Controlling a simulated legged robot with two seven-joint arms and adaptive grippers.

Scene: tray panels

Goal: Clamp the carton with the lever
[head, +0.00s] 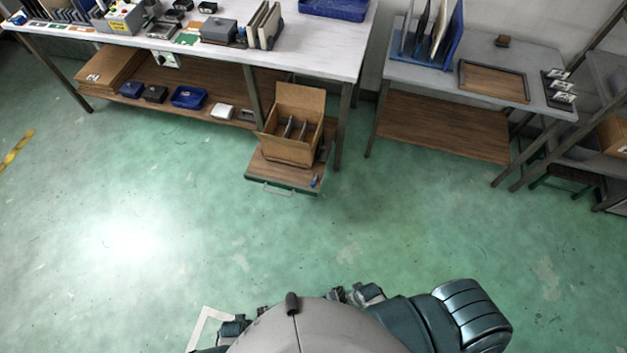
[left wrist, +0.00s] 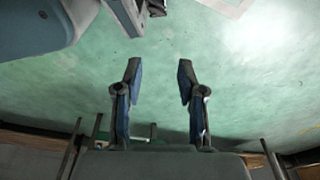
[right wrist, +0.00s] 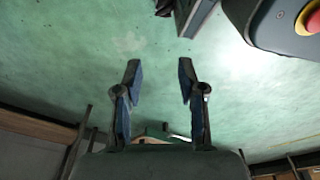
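An open cardboard carton (head: 290,148) with a raised back flap sits on a low wooden board (head: 284,177) with a green front edge and a handle, at the middle of the head view. Dark upright parts show inside the carton. A small blue and dark piece (head: 315,181), possibly the lever, is at the board's front right corner; it is too small to tell. My left gripper (left wrist: 157,68) is open and empty in the left wrist view. My right gripper (right wrist: 158,68) is open and empty in the right wrist view. Both are far from the carton.
A long workbench (head: 330,52) with bins and tools on top stands behind the carton, its lower shelf holding blue trays (head: 188,97). A second table (head: 400,72) stands to the right with a wooden tray (head: 493,82). The green floor in front is clear.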

